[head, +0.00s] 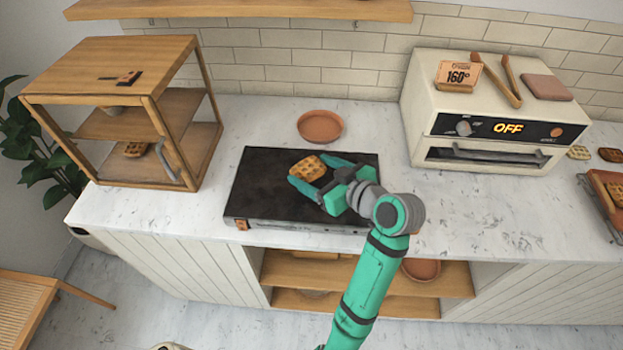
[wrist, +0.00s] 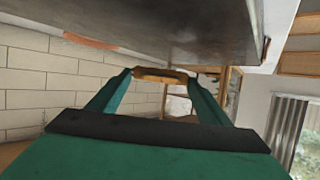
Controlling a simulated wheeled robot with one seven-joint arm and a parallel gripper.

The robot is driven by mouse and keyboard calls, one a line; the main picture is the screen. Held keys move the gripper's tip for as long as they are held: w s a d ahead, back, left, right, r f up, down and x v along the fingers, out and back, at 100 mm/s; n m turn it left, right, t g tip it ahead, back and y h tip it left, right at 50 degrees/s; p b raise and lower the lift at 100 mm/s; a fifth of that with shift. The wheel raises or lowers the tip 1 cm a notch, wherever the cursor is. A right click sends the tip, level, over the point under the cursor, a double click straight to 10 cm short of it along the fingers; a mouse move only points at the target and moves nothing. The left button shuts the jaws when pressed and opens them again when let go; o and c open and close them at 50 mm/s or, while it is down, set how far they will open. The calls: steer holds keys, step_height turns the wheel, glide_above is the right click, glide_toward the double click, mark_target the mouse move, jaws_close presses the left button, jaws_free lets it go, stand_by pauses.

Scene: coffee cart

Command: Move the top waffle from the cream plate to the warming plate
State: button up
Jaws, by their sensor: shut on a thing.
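In the wrist view, the waffle (wrist: 160,75) shows edge-on, gripped between the fingertips (wrist: 158,78). The warming plate's surface (wrist: 205,35) shows close by in that upside-down view. I cannot tell whether the waffle touches the plate. I cannot make out a cream plate in either view.
A terracotta dish (head: 320,126) stands behind the warming plate. A wooden shelf case (head: 120,110) is at left, a cream oven (head: 490,110) reading OFF at right. Marble counter (head: 455,200) is clear between the warming plate and the tray (head: 604,200) at far right.

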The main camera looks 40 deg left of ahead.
mark_target(312, 180)
steer(key=shift+a+f, duration=0.3)
steer(key=shift+f, duration=0.1)
steer(key=f, duration=0.3)
steer(key=shift+a+f, duration=0.1)
steer(key=shift+a, duration=0.1)
steer(key=shift+f, duration=0.1)
steer(key=o, duration=1)
steer(key=shift+f, duration=0.15)
steer(key=shift+o, duration=0.2)
steer(key=shift+w, duration=0.1)
steer(key=v, duration=1.2)
steer(key=shift+d, duration=0.1)
